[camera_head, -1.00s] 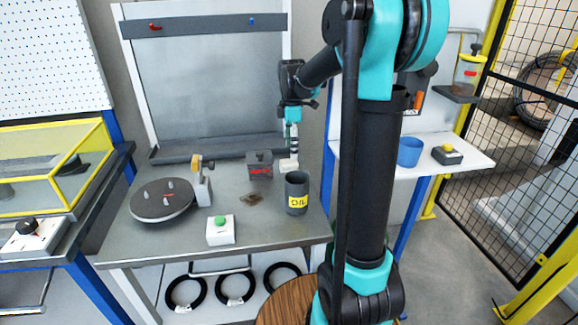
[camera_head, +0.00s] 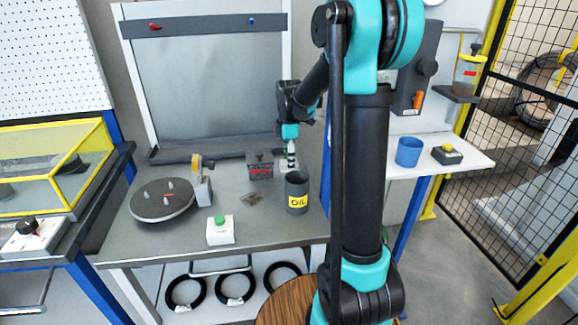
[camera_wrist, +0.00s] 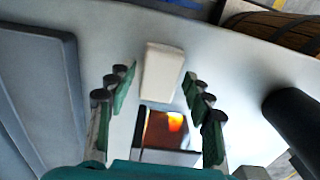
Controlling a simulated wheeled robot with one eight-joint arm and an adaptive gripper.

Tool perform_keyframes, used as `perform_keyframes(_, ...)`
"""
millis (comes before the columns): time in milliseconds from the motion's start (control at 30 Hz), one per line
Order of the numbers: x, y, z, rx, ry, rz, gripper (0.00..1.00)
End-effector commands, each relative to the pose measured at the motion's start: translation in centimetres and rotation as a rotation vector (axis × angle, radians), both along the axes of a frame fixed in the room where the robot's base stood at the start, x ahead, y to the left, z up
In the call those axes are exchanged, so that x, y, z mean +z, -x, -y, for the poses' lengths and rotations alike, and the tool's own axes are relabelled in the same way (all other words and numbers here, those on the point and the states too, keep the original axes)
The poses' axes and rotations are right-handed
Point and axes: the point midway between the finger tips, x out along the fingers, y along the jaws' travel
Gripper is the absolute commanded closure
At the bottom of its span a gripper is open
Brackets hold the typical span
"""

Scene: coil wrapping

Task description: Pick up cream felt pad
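The cream felt pad (camera_wrist: 162,72) is a pale block on the grey table (camera_head: 262,222), seen in the wrist view just beyond the gap between my fingertips. My gripper (camera_wrist: 158,80) is open there, with one finger on each side and clear space between each finger and the pad. In the head view my gripper (camera_head: 291,163) points down at the back right of the table, and the pad there is mostly hidden by it.
A turntable (camera_head: 162,201) and a green-button box (camera_head: 220,230) are farther left. A dark square with orange inside (camera_wrist: 165,128) lies below the pad in the wrist view.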

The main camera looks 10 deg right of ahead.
Motion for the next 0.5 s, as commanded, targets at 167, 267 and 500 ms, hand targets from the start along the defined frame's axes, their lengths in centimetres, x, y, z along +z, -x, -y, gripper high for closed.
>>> perform_keyframes(167, 0.02, 0.0, 0.01, 0.0, 0.0, 0.0, 0.75)
perform_keyframes(267, 0.02, 0.0, 0.01, 0.0, 0.0, 0.0, 0.87)
perform_keyframes(500, 0.06, 0.0, 0.0, 0.0, 0.0, 0.0, 0.92)
